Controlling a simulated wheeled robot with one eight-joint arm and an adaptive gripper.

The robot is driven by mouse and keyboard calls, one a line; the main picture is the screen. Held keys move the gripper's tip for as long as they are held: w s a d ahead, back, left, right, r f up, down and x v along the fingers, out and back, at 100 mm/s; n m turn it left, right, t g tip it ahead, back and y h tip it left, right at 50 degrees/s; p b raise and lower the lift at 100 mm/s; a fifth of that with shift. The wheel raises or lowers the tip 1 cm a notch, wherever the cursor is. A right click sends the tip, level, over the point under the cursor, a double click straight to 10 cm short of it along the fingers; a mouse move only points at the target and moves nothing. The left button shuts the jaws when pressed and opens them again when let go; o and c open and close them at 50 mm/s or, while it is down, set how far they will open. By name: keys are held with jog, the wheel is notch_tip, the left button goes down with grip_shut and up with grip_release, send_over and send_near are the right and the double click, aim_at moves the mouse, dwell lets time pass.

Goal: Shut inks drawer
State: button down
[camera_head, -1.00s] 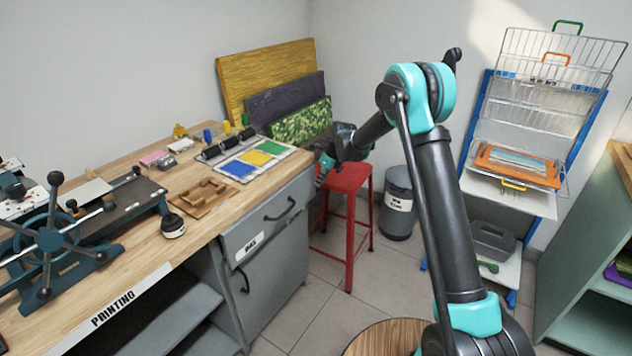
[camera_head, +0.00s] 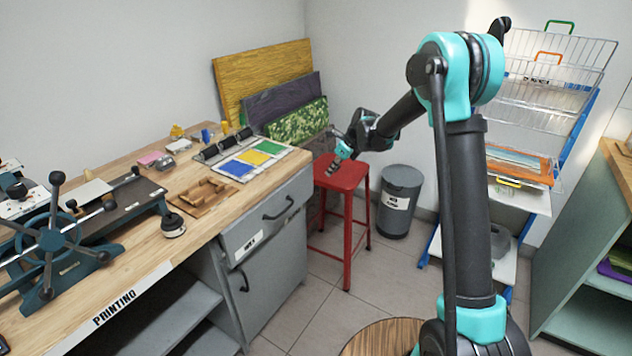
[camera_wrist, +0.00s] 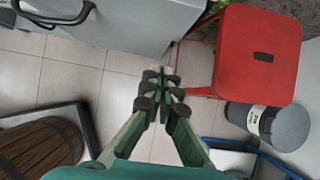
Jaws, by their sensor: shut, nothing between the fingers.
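The inks drawer (camera_head: 268,222) is the grey top front in the cabinet under the right end of the wooden bench. It has a dark curved handle (camera_head: 278,209) and a small white label at its lower left. In the wrist view, the closed fingers (camera_wrist: 163,88) show over the floor, with a grey cabinet front (camera_wrist: 145,22) and a dark handle at upper left.
The red stool (camera_head: 342,173) stands right of the cabinet, with a grey bin (camera_head: 401,180) beyond it. A wooden barrel-like thing (camera_wrist: 40,148) is at lower left in the wrist view. Tiled floor (camera_head: 318,305) in front of the cabinet is clear. A wire rack stands at right.

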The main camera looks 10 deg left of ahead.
aim_at(300, 182)
jog(key=s+d+f+t+y, duration=0.1)
jog(key=s+f+y, duration=0.15)
jog(key=s, duration=0.35)
jog(key=shift+y, duration=0.35)
jog(key=x, duration=0.3)
jog(key=a+r+x, duration=0.1)
jog(key=x, duration=0.3)
jog(key=w+x, duration=0.1)
jog(key=x, duration=0.3)
jog(key=shift+a+r, duration=0.35)
jog(key=shift+w+a, duration=0.2)
jog(key=shift+a, duration=0.35)
jog(key=shift+a, duration=0.1)
jog(key=a, duration=0.1)
jog(key=w+a, duration=0.1)
jog(key=a, duration=0.2)
jog(key=shift+w+a, duration=0.15)
jog(key=shift+w, duration=0.2)
jog(key=shift+w+r, duration=0.1)
jog(key=shift+a, duration=0.1)
